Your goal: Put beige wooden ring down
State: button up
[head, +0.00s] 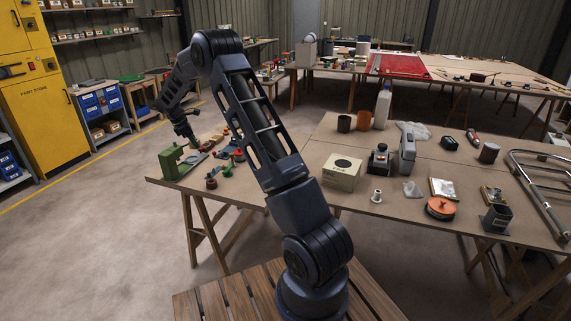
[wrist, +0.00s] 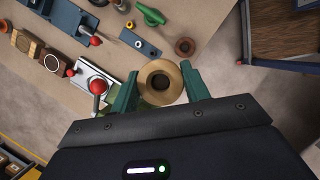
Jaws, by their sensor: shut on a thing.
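The beige wooden ring (wrist: 147,76) is between the two green fingers of my gripper (wrist: 160,84) in the wrist view. In the head view my gripper (head: 190,139) hangs over the far left end of the workbench (head: 240,184), close to a green bench tool (head: 172,163). The ring is too small to make out there. The wrist view shows the bench edge close beside the held ring; I cannot tell its height above the bench.
Red-knobbed clamps (wrist: 96,86), wooden blocks (wrist: 52,61), a dark ring (wrist: 185,47) and a green-handled part (wrist: 151,15) lie around the gripper. Bare bench top shows between the small parts; floor lies beyond the edge.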

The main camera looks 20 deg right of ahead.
jog(key=s+d, duration=0.3)
jog(key=d, duration=1.5)
jog(key=s+d, duration=0.3)
jog(key=d, duration=1.5)
jog(key=s+d, duration=0.3)
jog(key=d, duration=1.5)
jog(key=f, duration=1.9)
jog(key=shift+s+a+f, duration=0.1)
jog(key=shift+a+f, duration=0.15)
jog(key=shift+f, duration=0.15)
jog(key=shift+f, duration=0.1)
jog(key=o, duration=1)
